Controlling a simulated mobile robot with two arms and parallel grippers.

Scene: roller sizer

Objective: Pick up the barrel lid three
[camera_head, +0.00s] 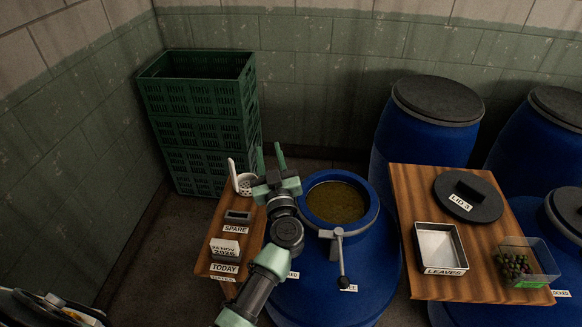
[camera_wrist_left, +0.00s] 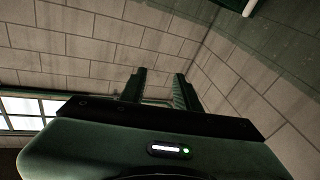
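The barrel lid (camera_head: 483,206), a dark round disc labelled "LID 3" with a raised block handle, lies flat on the right wooden board in the head view. My left gripper (camera_head: 268,150) is above the left wooden board's far end, pointing away from the lid. Its two green fingers stand apart and nothing shows between them. In the left wrist view the fingers (camera_wrist_left: 159,88) are also apart, with only wall behind them. The lid does not show in that view. My right gripper is not in view.
An open blue barrel (camera_head: 362,255) of brownish liquid stands between the boards, with a metal crank tool at its rim. A metal "LEAVES" tray (camera_head: 440,228) and a clear tub of olives (camera_head: 541,254) sit near the lid. Green crates (camera_head: 200,135) stand behind left; closed barrels (camera_head: 425,135) stand behind right.

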